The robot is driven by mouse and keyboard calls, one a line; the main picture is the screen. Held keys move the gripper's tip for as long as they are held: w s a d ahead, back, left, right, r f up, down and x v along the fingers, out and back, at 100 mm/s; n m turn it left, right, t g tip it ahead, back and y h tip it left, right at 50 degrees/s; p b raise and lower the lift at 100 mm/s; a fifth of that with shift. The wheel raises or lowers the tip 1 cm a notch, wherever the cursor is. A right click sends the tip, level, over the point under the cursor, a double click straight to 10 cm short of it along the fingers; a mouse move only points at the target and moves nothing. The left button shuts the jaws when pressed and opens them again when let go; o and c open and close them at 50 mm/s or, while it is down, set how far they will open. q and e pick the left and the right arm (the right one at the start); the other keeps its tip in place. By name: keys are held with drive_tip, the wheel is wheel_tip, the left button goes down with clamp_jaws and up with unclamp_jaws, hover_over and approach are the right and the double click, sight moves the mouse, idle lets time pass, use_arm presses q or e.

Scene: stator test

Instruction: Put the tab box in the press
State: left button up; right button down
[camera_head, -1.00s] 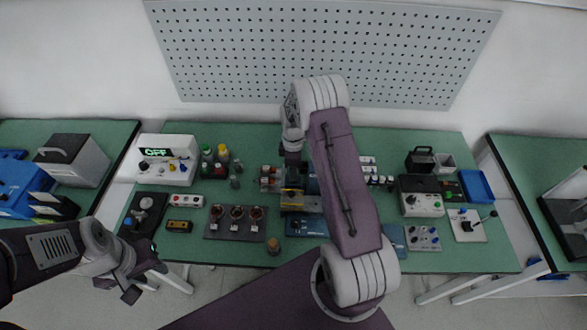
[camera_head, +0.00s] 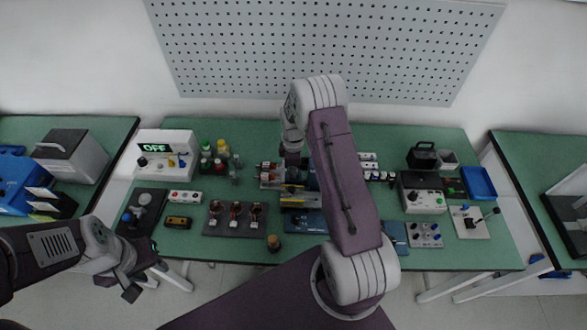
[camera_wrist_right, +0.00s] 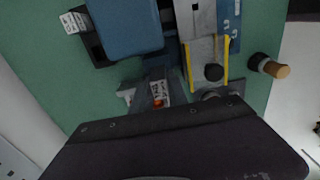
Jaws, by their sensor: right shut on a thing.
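My right gripper (camera_head: 292,168) points down over the middle of the bench, just behind a grey fixture with yellow edges (camera_head: 292,197), which looks like the press. In the right wrist view the fixture (camera_wrist_right: 207,48) shows yellow rails and a black knob. A small dark box with a white printed label and an orange spot (camera_wrist_right: 159,92), seemingly the tab box, is at my right gripper, left of the fixture and apart from its nearer rail. My right gripper is shut on it; the finger contact is mostly hidden. My left gripper (camera_head: 138,285) hangs off the bench's front left; its jaw gap is unclear.
A blue block (camera_wrist_right: 124,26) lies close to the held box in the wrist view. A board with several copper coils (camera_head: 235,217) stands left of the fixture. A round brown-topped piece (camera_head: 273,243) stands near the front edge. A grey control box (camera_head: 423,195) stands to the right.

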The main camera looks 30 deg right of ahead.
drive_tip(key=shift+w+f, duration=0.1)
drive_tip(key=shift+f, duration=0.05)
drive_tip(key=shift+f, duration=0.1)
drive_tip(key=shift+f+b, duration=0.4)
drive_tip(key=shift+f, duration=0.15)
drive_tip(key=shift+s, duration=0.2)
